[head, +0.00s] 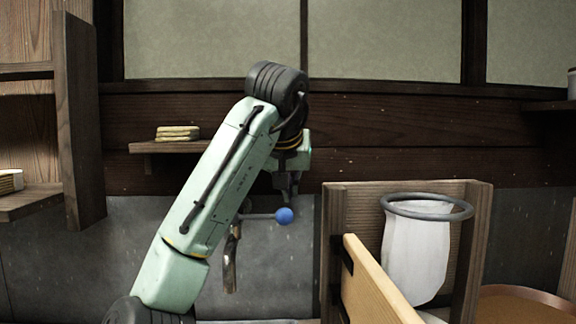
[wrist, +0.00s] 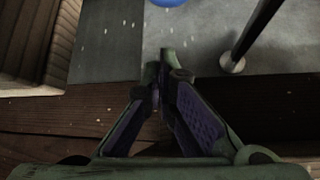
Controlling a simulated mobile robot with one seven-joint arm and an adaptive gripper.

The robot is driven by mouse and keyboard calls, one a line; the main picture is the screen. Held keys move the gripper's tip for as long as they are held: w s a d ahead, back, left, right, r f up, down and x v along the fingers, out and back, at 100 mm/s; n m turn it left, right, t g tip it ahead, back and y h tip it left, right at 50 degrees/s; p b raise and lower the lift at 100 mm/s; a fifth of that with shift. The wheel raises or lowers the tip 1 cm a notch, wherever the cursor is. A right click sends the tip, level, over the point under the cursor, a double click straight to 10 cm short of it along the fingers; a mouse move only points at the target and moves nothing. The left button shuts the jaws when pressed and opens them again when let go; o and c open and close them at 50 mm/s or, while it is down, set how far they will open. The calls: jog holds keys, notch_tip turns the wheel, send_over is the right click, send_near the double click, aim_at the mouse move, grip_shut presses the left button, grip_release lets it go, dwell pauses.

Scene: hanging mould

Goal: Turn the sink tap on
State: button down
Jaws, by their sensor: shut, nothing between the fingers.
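The tap has a metal spout (head: 231,262) hanging down in front of the grey wall. A thin lever (head: 258,216) runs right from its top and ends in a blue ball (head: 284,215). My gripper (head: 289,198) points down just above the ball in the head view, and I cannot tell whether they touch there. In the wrist view, my gripper (wrist: 165,58) has its fingertips together with nothing between them. The blue ball (wrist: 168,2) is cut off by the top edge there, apart from the tips. My arm may hide part of the tap's mount.
A small shelf (head: 150,148) with stacked yellow blocks (head: 178,132) is behind my arm. Right stand a wooden panel (head: 450,192), a metal ring (head: 428,206) with a white bag (head: 415,260), and a light board (head: 375,285). A dark rod (wrist: 252,35) shows in the wrist view.

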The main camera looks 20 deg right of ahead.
aim_at(291, 216)
jog(key=s, duration=0.1)
jog(key=s+a, duration=0.1)
jog(key=s+f, duration=0.1)
jog(key=shift+s+a, duration=0.2)
jog(key=shift+a, duration=0.05)
jog(key=shift+s, duration=0.1)
jog(key=shift+s+m+g+h, duration=0.3)
jog(key=shift+s+m+h, duration=0.1)
jog(key=shift+s+m, duration=0.25)
jog(key=shift+s+a, duration=0.1)
jog(key=shift+s, duration=0.2)
jog(key=s, duration=0.1)
jog(key=s+a, duration=0.1)
jog(key=s, duration=0.1)
jog(key=shift+s+a, duration=0.25)
jog(key=shift+s, duration=0.15)
jog(key=s+a+m+g+h+p, duration=0.1)
jog(key=s+a+m+p, duration=0.1)
jog(key=s+a, duration=0.3)
jog(key=shift+a+m+h+p, duration=0.4)
jog(key=shift+a+m, duration=0.15)
jog(key=shift+a, duration=1.4)
